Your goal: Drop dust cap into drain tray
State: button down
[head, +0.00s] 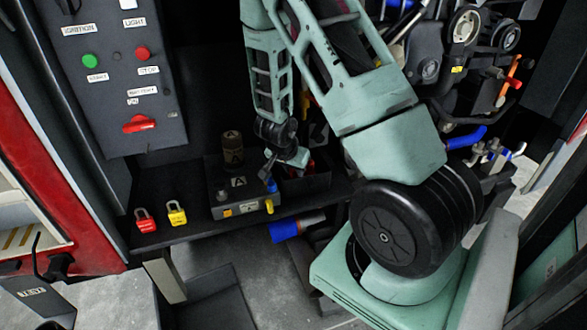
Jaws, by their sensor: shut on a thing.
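My gripper (283,160) is above the shelf, near the right end of a grey block marked A. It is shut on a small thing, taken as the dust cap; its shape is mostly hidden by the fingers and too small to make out. A dark open-topped tray (308,186), which looks like the drain tray, sits on the shelf right of the block. The gripper is over the tray's left side, close to the block. Small red things show at the tray's back.
The grey block (233,212) carries a brown ribbed cylinder (232,150) and small blue and yellow fittings. A red padlock (145,219) and a yellow padlock (176,213) are on the shelf's left. A blue cylinder (285,231) lies below the shelf edge. A switch panel (115,75) stands upper left.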

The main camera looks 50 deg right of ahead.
jog(key=c, duration=1.2)
grip_release()
jog(key=shift+o, duration=0.2)
